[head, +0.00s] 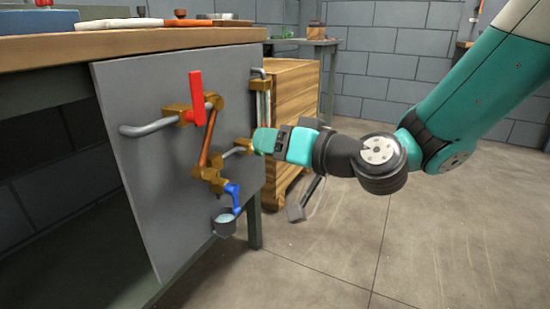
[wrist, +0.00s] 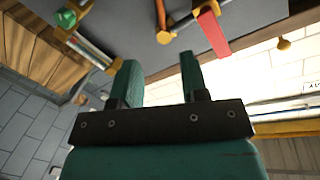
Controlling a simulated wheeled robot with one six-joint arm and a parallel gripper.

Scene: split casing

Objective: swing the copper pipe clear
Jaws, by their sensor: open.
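The copper pipe (head: 208,138) runs slanting between an upper brass fitting (head: 213,101) and a lower brass fitting (head: 211,177) on the grey panel (head: 155,190). In the wrist view the copper pipe (wrist: 161,14) shows at the top, beyond the gap between the fingers. My gripper (head: 260,141) is to the right of the pipe in the head view, in front of the panel's right part. In the wrist view my gripper (wrist: 158,62) has its fingers apart with nothing held between them. The gripper partly hides the fittings behind it in the head view.
A red lever (head: 196,98) stands upright beside the upper fitting; a blue handle (head: 233,196) is below right, above a small grey cup (head: 224,225). Grey pipe stubs (head: 150,128) stick out of the panel. A wooden cabinet (head: 293,105) stands behind. Floor at right is open.

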